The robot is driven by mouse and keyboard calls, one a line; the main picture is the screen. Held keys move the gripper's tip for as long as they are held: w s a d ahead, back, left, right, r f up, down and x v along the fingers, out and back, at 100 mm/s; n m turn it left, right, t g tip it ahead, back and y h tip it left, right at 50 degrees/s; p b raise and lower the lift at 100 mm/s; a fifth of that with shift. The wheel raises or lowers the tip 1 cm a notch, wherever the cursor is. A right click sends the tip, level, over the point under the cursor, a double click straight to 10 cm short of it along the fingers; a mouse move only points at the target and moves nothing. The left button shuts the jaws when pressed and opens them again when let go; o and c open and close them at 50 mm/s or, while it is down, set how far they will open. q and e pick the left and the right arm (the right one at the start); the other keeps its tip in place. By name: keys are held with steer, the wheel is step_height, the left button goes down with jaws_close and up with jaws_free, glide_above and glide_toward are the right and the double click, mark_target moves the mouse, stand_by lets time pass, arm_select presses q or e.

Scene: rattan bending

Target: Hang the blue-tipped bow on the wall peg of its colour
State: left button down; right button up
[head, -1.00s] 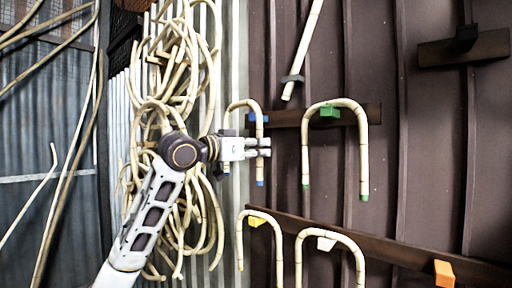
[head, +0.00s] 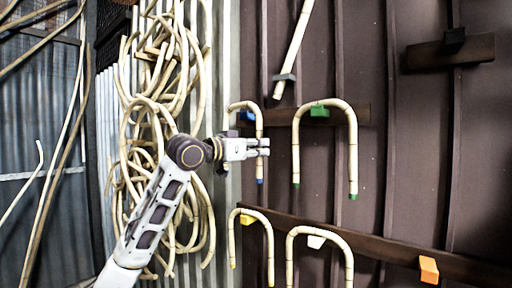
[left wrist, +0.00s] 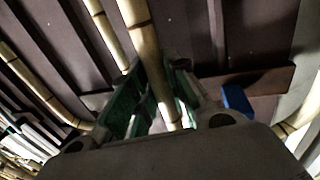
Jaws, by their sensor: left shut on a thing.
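The blue-tipped bow (head: 260,167) is a pale cane arch, upright with its legs down. My left gripper (head: 262,147) is shut on its right leg, above the blue tip. In the head view the blue wall peg (head: 248,116) shows between the legs, just under the arch; I cannot tell whether the bow rests on it. The left leg's lower end is hidden behind my arm. In the left wrist view the held cane (left wrist: 148,55) runs between the fingers, and the blue peg (left wrist: 237,101) stands to its right. My right gripper is out of view.
A green-tipped bow (head: 353,150) hangs at the green peg (head: 319,112), close to the right. Bows stand at the yellow peg (head: 247,220) and white peg (head: 316,242) below. The orange peg (head: 428,270) is bare. Coiled rattan (head: 180,80) hangs behind my arm.

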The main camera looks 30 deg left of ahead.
arm_select(q)
steer(key=w, duration=0.1)
steer(key=w+p, duration=0.1)
steer(key=w+f, duration=0.1)
steer(key=shift+w+d, duration=0.3)
steer(key=shift+w, duration=0.1)
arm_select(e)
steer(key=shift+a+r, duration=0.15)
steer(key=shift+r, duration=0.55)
arm_select(q)
steer(key=c, duration=1.3)
jaws_free()
steer(key=shift+c, duration=0.2)
steer(key=shift+o, duration=0.2)
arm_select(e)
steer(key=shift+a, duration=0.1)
arm_select(q)
steer(key=shift+s+a+f, duration=0.1)
steer(key=shift+s, duration=0.05)
